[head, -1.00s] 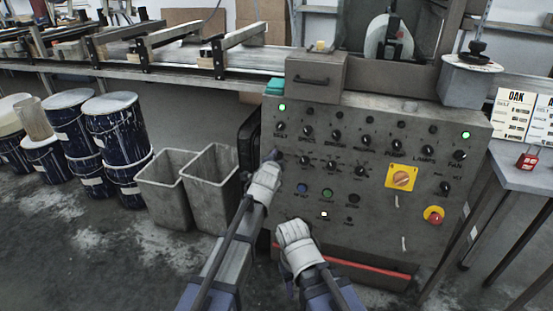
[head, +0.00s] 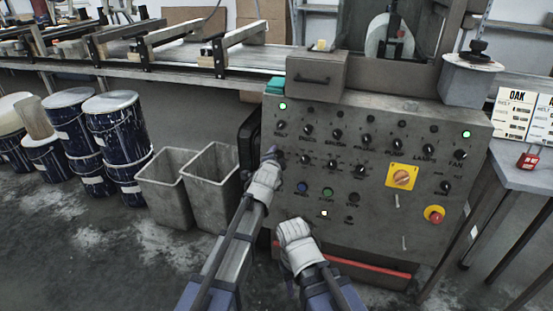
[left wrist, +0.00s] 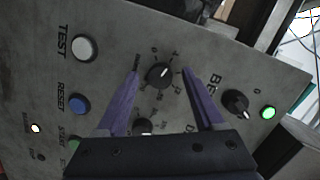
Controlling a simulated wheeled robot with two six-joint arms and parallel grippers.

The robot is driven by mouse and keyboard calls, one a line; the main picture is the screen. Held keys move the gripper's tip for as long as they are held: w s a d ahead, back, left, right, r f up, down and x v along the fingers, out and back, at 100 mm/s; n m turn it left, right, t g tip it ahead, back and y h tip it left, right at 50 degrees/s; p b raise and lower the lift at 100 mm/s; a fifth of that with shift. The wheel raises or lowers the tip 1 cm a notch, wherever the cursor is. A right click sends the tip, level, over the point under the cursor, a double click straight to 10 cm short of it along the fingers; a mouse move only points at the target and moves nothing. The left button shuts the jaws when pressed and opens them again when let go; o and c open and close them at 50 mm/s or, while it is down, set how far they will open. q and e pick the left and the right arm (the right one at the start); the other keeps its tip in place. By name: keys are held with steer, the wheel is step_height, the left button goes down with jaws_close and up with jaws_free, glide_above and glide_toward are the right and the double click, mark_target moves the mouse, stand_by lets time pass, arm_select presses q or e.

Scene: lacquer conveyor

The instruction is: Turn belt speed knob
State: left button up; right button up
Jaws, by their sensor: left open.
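The grey control panel (head: 375,215) carries rows of black knobs. In the left wrist view a black knob (left wrist: 160,76) with a light pointer mark and a number scale sits between my left gripper's two purple fingers (left wrist: 160,71). The fingers are open around it, with a gap visible on each side. Another black knob (left wrist: 236,102), beside lettering starting "BE", lies right of the fingers; it is the top-left knob (head: 281,127) in the head view. My left gripper (head: 271,154) hides the knob below that one. My right gripper (head: 294,232) is low before the panel; its fingers are hidden.
White test (left wrist: 84,48) and blue reset (left wrist: 79,104) buttons are near the left fingers. A yellow-backed rotary switch (head: 402,177) and red emergency button (head: 435,215) are on the panel's right. Two grey bins (head: 165,197) stand left of the panel. A table (head: 520,170) is at right.

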arm_select(q)
steer(key=shift+s, duration=0.1)
steer(key=p+v, duration=0.2)
steer(key=v, duration=0.5)
steer(key=shift+s, duration=0.3)
steer(key=shift+a, duration=0.1)
steer(key=s+a+f+n+g+y, duration=0.15)
steer(key=s+f+n+g, duration=0.3)
steer(key=s, duration=0.55)
steer(key=s+a+f+n+g+y, duration=0.1)
steer(key=s+a+f+n+g, duration=0.3)
steer(key=s, duration=0.6)
steer(key=s+f+n+g+y, duration=0.1)
steer(key=s+f+n+g, duration=0.2)
steer(key=s+f+g, duration=0.55)
step_height(320, 180, up, 35)
steer(key=s+t+p, duration=0.2)
steer(key=s+p, duration=0.1)
steer(key=p, duration=3)
steer(key=shift+d+f+t, duration=0.2)
steer(key=shift+d+t, duration=0.1)
